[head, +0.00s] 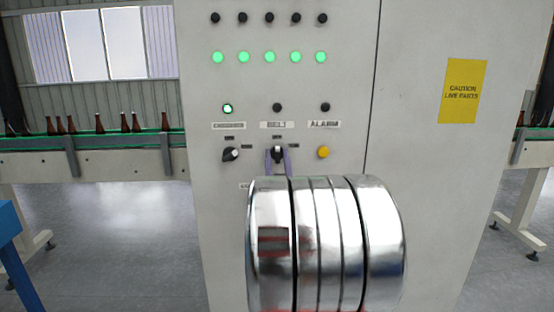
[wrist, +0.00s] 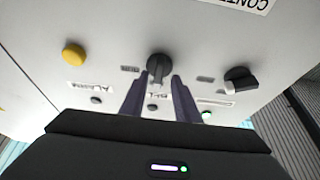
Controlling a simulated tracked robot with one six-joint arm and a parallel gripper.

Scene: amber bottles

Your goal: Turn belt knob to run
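The belt knob (head: 277,152) is a black rotary switch under the BELT label (head: 277,125) on the grey cabinet. Its handle stands upright, and the lamp (head: 277,107) above the label is dark. In the wrist view, which is upside down, the belt knob (wrist: 158,66) shows between my fingertips. My gripper (head: 278,157) is at the knob, with one purple-grey finger on each side. In the wrist view my gripper (wrist: 159,82) is open, with small gaps beside the handle. Whether a finger touches the knob is hard to tell.
The left knob (head: 230,154) is turned to one side, and its lamp (head: 227,108) glows green. A yellow button (head: 323,152) sits right of the belt knob under ALARM. A row of green lamps (head: 269,57) is above. A conveyor (head: 95,160) with brown bottles runs at left.

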